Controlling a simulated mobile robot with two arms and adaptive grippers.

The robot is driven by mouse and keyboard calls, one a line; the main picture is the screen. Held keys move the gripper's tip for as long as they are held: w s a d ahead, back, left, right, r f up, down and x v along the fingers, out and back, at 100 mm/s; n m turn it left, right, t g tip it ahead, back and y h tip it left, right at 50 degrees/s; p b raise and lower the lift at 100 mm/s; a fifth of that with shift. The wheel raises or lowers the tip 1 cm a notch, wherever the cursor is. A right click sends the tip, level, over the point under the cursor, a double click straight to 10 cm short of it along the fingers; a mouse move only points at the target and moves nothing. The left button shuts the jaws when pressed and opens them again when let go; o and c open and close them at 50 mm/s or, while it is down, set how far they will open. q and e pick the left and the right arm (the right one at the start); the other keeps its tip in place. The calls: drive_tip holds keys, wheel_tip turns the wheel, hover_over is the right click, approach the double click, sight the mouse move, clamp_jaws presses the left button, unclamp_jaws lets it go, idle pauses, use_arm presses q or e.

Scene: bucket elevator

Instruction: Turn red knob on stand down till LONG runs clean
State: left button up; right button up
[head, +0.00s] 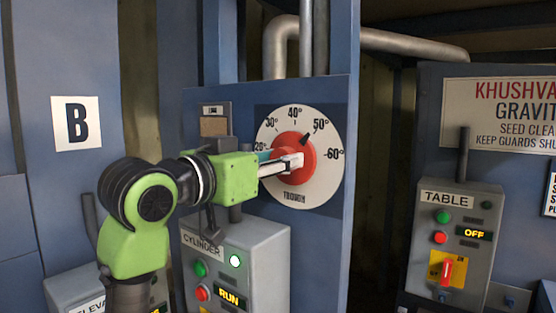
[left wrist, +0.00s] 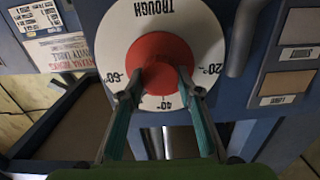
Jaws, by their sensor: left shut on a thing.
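The red knob (head: 309,160) sits at the centre of a round white dial (head: 325,185) marked from 20° to 60°, with TROUGH lettered at its foot. Its black pointer (head: 306,138) points between 40° and 50°, nearer 50°. My left gripper (head: 294,160) reaches in from the left and is shut on the knob. In the left wrist view the dial (left wrist: 115,40) appears upside down, and both fingers of my left gripper (left wrist: 158,84) press around the middle of the red knob (left wrist: 160,48). The fingers hide part of the knob. My right gripper is in neither view.
The CYLINDER control box (head: 262,250) stands below my left forearm, its display reading RUN. The TABLE control box (head: 452,230) at right reads OFF. In the left wrist view, small labelled panels (left wrist: 285,85) are at right; the lettering is too small to read surely.

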use_arm(q)
drive_tip(key=o, duration=1.1)
drive_tip(key=v, duration=1.2)
